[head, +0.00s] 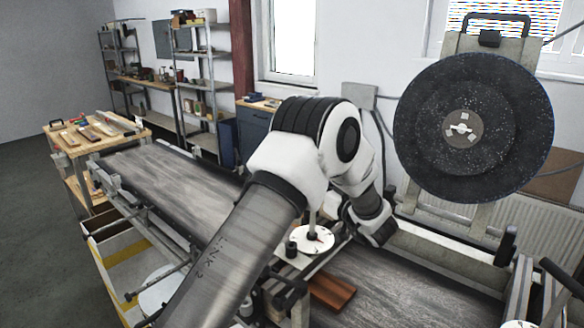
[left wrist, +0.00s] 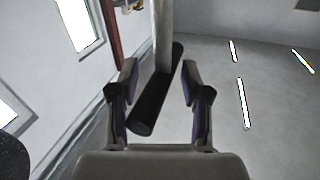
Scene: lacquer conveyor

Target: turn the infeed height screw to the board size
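A white round dial (head: 312,239) with an upright rod stands over the conveyor, with a small black knob (head: 291,249) beside it. It may belong to the height screw; I cannot tell for sure. A reddish-brown board (head: 332,290) lies below it, partly hidden by my arm. In the left wrist view my left gripper (left wrist: 160,76) is open. A black cylindrical bar (left wrist: 152,100) next to a grey post (left wrist: 162,35) shows between its fingers; contact is not visible. My right gripper is not in view.
A large dark disc (head: 425,125) stands upright at the right. The grey conveyor belt (head: 160,180) runs left, mostly clear. A wooden table (head: 95,135) with boards stands at the far left. Shelves (head: 195,75) line the back wall. Another white disc (head: 160,288) is at lower left.

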